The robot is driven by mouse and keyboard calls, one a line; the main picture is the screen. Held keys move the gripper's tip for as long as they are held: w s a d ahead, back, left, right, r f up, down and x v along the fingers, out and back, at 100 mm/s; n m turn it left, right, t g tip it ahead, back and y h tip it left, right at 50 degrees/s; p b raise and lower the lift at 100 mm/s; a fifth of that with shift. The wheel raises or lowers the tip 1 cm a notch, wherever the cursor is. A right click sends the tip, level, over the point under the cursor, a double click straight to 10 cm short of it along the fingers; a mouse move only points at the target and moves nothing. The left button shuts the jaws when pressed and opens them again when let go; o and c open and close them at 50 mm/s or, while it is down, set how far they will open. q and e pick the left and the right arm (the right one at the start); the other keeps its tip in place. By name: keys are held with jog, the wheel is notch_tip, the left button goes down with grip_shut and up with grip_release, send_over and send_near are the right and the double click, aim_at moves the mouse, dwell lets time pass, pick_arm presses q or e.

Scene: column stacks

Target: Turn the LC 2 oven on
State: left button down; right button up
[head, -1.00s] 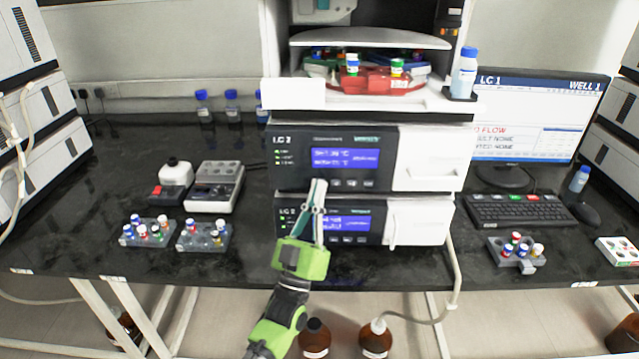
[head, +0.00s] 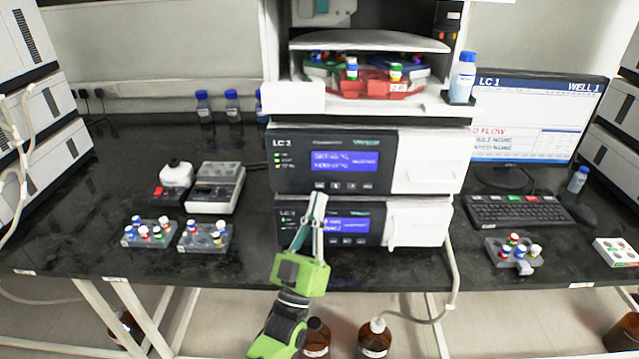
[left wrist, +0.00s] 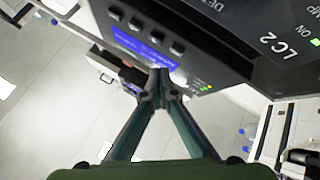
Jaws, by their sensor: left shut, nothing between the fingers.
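The LC 2 oven (head: 300,158) is the upper white-and-dark unit of the stack, with a lit blue display (head: 344,161) and a row of dark buttons (head: 352,187) below it. Green lights show at its left. The left wrist view shows an LC2 label (left wrist: 285,48), a green light by "ON", dark buttons (left wrist: 155,36) and a lit display (left wrist: 143,46) at close range. My left gripper (head: 318,198) is shut and empty, its tips just below the upper unit's button row in the head view. My right gripper is not in view.
A similar unit (head: 400,222) with a lit display sits directly underneath, partly behind my left gripper. An open tray of vials (head: 375,85) is above. Vial racks (head: 150,240) stand left, a keyboard (head: 518,212) and monitor right. Brown bottles (head: 375,338) stand below the bench.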

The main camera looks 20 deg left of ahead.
pick_arm(q)
jog(key=shift+s+d+p, duration=0.25)
jog(key=shift+s+p, duration=0.05)
jog(key=shift+s, duration=0.55)
jog(key=shift+s+d+p, duration=0.25)
jog(key=shift+s, duration=0.6)
